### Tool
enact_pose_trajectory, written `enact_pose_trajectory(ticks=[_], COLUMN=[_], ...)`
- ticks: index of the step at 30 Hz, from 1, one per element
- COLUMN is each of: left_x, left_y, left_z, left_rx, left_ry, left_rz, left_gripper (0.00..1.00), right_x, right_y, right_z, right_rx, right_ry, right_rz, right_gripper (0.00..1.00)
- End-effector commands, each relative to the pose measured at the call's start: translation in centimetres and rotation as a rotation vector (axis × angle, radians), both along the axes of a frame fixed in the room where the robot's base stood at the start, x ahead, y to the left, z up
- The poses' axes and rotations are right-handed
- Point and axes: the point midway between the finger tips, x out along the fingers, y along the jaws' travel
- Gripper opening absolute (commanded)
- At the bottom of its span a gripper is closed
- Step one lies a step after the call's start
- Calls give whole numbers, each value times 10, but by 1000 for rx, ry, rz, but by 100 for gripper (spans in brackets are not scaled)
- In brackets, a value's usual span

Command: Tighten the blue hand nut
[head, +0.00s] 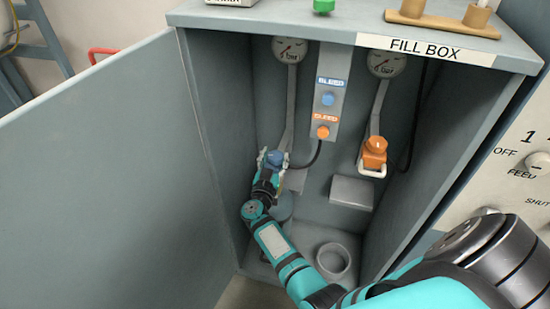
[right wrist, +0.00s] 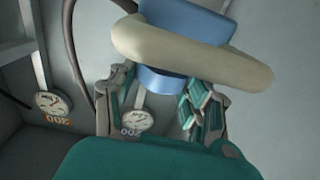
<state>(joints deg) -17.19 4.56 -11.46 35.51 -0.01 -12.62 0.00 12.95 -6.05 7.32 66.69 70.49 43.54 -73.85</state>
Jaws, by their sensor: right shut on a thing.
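The blue hand nut (head: 275,158) is at the lower left inside the fill box, at the end of the left line. My right gripper (head: 270,170) reaches in from below and is shut on it. In the right wrist view the blue nut (right wrist: 165,80) shows between the two fingers (right wrist: 160,103), under a cream ring (right wrist: 190,52) and a larger blue part above. The fingers partly hide the nut. I cannot tell how tight the nut is. My left gripper is not in view.
An orange fitting (head: 374,148) with a white loop hangs to the right. A blue button (head: 328,99) and an orange button (head: 323,132) sit on the centre panel. Gauges (head: 290,48) hang above. The open door (head: 100,170) bounds the left; a grey ring (head: 334,262) is on the floor.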

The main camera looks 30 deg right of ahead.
Motion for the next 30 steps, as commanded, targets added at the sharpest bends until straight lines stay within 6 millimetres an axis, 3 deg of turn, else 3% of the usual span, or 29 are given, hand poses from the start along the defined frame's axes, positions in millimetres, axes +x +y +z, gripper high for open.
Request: enact_pose_trajectory(ticks=[3,4,9,18,23,30], left_x=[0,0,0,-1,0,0], left_y=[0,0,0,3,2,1], left_z=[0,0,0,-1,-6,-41], left_rx=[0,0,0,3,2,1], left_ry=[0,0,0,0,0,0], left_rz=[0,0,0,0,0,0], left_gripper=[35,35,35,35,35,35], right_x=[0,0,0,0,-3,-5], right_y=[1,1,1,-1,-3,-6], right_z=[-2,-2,-1,-1,-3,-9], right_rx=[2,2,1,0,-6,-8], right_ry=[2,2,1,1,2,1], right_rz=[2,2,2,11,98,398], right_gripper=[16,52,73,73,73,73])
